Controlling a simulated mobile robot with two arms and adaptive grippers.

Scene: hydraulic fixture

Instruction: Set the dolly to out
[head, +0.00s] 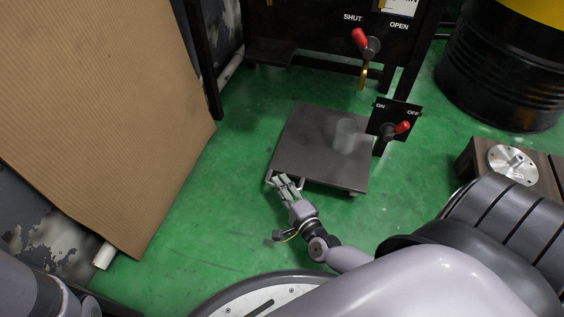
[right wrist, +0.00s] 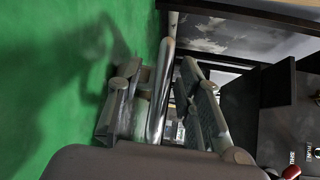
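The dolly (head: 310,145) is a low dark grey platform on the green floor, below the panel with the valves. A clear cup (head: 348,136) stands on its right part. A thin metal handle bar (head: 270,180) is at the dolly's front left corner; the bar also shows in the right wrist view (right wrist: 161,90). My right gripper (head: 284,181) is at this handle. In the right wrist view, its fingers (right wrist: 165,105) are apart, with the bar between them and a gap on the right side. My left gripper is out of view.
A red-handled SHUT/OPEN valve (head: 367,44) with a brass spout is above the dolly. An ON/OFF red switch (head: 399,128) stands at its right. A cardboard sheet (head: 100,100) leans at left. A black drum (head: 500,75) is at right. Floor in front is clear.

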